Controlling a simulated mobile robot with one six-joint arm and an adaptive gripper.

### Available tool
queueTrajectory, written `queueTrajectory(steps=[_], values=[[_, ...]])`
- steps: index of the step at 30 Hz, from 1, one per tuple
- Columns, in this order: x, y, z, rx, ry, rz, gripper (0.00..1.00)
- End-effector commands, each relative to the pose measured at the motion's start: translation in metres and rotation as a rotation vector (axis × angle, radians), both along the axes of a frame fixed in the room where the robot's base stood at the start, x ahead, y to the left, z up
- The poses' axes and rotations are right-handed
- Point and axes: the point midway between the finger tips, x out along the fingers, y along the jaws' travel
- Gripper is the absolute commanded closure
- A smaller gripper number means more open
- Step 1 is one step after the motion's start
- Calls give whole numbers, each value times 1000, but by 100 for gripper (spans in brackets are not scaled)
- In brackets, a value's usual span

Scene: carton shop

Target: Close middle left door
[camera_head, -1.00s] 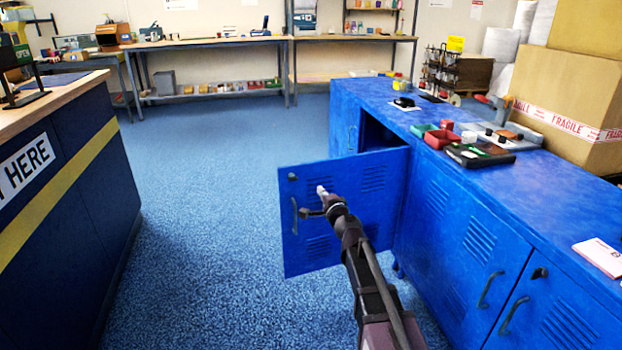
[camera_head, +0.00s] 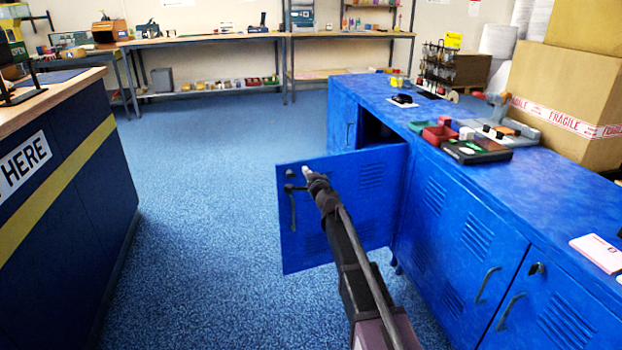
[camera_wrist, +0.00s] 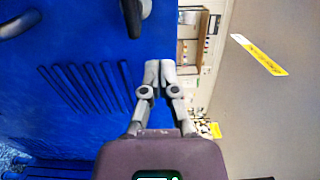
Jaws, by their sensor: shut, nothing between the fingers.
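The open blue door (camera_head: 345,205) stands swung out from the blue cabinet row (camera_head: 470,225), and the dark opening (camera_head: 375,130) shows behind it. The door has vent slots and a dark handle (camera_head: 291,208) near its free edge. My gripper (camera_head: 304,171) is in front of the door's upper part, near the lock and handle. In the wrist view my gripper (camera_wrist: 160,65) is shut and empty, with the blue door (camera_wrist: 70,75) filling the left side and its slots close by. Whether the fingertips touch the door cannot be told.
Two further doors on the right of the row are closed, with handles (camera_head: 487,284). Trays (camera_head: 437,135), a black box (camera_head: 477,151) and cartons (camera_head: 565,100) stand on top. A counter (camera_head: 60,170) stands at left. Blue floor (camera_head: 220,150) between is clear.

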Motion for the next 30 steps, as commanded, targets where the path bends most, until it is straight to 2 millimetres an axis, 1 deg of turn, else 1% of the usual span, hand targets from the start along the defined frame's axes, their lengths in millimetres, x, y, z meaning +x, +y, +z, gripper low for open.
queueTrajectory(steps=[1, 6, 23, 30], values=[[8, 3, 0, 0, 0, 0, 100], [18, 7, 0, 0, 0, -1, 100], [21, 8, 0, 0, 0, -1, 100], [31, 9, 0, 0, 0, -4, 100]])
